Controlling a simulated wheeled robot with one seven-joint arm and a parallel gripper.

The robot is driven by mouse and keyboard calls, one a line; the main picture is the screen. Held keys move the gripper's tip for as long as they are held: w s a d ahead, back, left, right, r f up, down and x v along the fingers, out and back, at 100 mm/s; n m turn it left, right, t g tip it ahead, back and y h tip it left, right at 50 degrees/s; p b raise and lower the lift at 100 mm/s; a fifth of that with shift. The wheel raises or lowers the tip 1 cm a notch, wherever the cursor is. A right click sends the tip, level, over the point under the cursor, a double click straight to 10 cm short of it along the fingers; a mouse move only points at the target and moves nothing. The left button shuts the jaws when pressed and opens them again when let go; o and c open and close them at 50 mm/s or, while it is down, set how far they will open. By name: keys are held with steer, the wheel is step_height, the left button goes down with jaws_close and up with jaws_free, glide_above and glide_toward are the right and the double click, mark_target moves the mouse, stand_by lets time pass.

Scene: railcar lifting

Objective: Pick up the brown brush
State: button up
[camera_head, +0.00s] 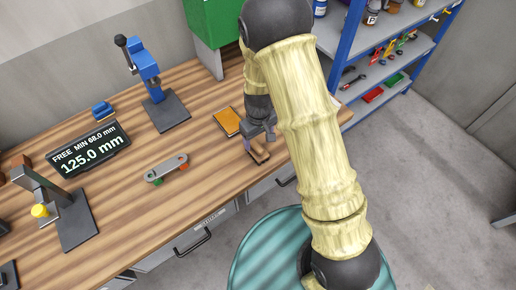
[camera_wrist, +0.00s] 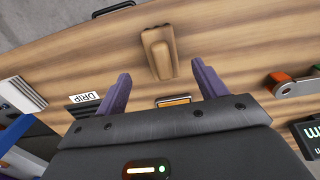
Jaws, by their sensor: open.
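The brown brush (camera_wrist: 158,52) lies on the wooden workbench, near its front edge. In the wrist view it is ahead of my gripper (camera_wrist: 161,72), roughly centred between the two purple fingers, which are spread apart. In the head view my gripper (camera_head: 259,141) is above the bench at the brush (camera_head: 260,155), and its fingers partly cover the brush. The jaws are open and nothing is held. I cannot tell the exact height of the fingertips above the bench.
An orange pad (camera_head: 227,121) lies just behind the brush. A grey bar with red and green parts (camera_head: 167,168) lies to the left. A display (camera_head: 90,149) reads 125.0 mm. A blue press (camera_head: 148,70) stands at the back. A shelf (camera_head: 390,50) stands right of the bench.

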mark_target(257, 145)
steer(key=shift+a+f, duration=0.1)
steer(key=shift+f, duration=1.05)
steer(key=shift+f+p, duration=0.15)
steer(key=shift+p, duration=0.2)
steer(key=shift+a+f+p, duration=0.1)
steer(key=shift+f+p, duration=0.45)
steer(key=shift+f, duration=0.15)
steer(key=shift+w+a+f+p, duration=0.15)
steer(key=shift+f+p, duration=0.5)
steer(key=shift+f, duration=1.1)
steer(key=shift+c, duration=0.2)
steer(key=c, duration=1.1)
